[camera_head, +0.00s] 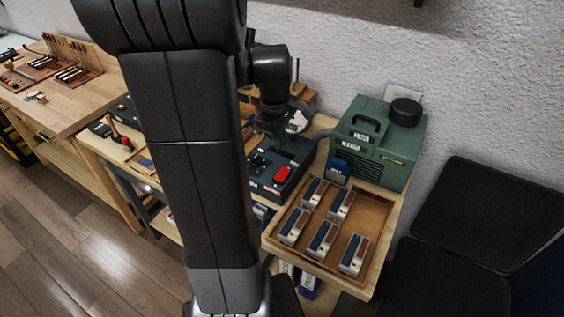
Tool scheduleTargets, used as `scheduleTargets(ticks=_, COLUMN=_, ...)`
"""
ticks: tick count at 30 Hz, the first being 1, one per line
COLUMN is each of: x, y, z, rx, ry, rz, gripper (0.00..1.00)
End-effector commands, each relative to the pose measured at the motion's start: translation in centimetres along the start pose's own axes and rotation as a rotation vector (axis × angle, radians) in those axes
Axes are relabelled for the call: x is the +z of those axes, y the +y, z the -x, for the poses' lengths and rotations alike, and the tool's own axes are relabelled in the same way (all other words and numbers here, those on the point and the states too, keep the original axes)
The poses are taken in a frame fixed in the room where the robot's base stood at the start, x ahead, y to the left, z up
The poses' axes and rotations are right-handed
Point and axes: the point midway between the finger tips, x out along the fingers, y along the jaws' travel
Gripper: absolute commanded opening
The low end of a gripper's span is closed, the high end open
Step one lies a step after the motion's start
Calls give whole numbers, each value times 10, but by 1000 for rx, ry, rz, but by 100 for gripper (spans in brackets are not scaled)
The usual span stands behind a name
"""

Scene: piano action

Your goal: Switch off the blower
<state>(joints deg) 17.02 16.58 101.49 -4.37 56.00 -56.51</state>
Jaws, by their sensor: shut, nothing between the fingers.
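A dark control box (262,169) with a large red rocker or button (283,174) on its top right sits on the bench. A green machine (393,137), which looks like the blower, stands behind and to the right of it, with a black handle, a round black cap and a label reading "FILTER". A grey hose runs from the machine toward the box. My gripper (271,137) points down over the back of the control box, left of and behind the red button. It is shut and empty. My arm hides the left part of the box. Contact cannot be told.
A wooden tray (374,276) with several small blocks lies in front of the green machine. A small blue item (338,169) stands between machine and tray. A black chair (486,215) is at the right. Another workbench (85,93) with tools is at the left.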

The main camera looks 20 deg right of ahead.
Motion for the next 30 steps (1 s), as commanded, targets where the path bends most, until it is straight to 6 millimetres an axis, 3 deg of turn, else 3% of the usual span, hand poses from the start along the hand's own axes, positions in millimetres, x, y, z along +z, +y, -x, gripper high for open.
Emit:
scheduleTargets(ticks=6, x=1, y=-1, z=-47, rx=-5, ry=-3, rz=0, gripper=0)
scheduleTargets(ticks=15, x=1, y=0, z=-88, rx=-3, ry=-2, rz=-1, gripper=0)
scheduleTargets(ticks=30, x=0, y=0, z=-99, rx=0, ry=0, rz=-1, gripper=0)
